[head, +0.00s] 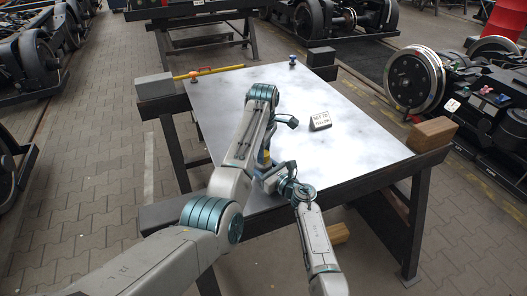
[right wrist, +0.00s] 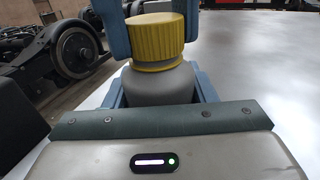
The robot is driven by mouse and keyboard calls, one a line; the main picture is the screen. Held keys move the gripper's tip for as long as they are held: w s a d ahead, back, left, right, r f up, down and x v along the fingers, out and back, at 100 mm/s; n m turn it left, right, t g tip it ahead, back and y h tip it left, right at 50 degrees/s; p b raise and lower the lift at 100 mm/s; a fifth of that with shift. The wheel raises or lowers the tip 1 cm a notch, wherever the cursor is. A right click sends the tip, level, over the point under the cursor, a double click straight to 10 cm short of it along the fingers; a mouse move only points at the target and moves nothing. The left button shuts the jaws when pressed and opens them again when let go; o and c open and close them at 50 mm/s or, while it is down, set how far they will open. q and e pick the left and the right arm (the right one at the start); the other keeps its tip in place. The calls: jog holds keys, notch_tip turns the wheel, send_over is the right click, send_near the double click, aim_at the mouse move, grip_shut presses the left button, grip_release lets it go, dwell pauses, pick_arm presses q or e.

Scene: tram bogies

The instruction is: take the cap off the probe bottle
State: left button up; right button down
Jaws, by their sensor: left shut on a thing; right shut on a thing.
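The probe bottle (right wrist: 158,84) is grey with a ribbed yellow cap (right wrist: 157,40) on its top. In the right wrist view my right gripper (right wrist: 160,92) has its blue fingers on both sides of the grey body and is shut on it. My left gripper (head: 265,154) comes down from above and is shut on the cap; its blue fingers also show at the top of the right wrist view. The cap sits on the bottle with no clear gap. In the head view my arms hide most of the bottle, and my right gripper (head: 270,178) reaches in low from the right.
A wooden block (head: 432,134) is at the right edge, a dark block (head: 155,87) at the left corner. The table's right half is mostly clear.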

pick_arm(q)
jog(key=shift+r, duration=0.2)
dwell(0.6)
jog(key=shift+r, duration=0.9)
jog(key=shift+r, duration=0.1)
jog(key=shift+r, duration=1.95)
pick_arm(e)
jog(key=c, duration=0.5)
grip_release()
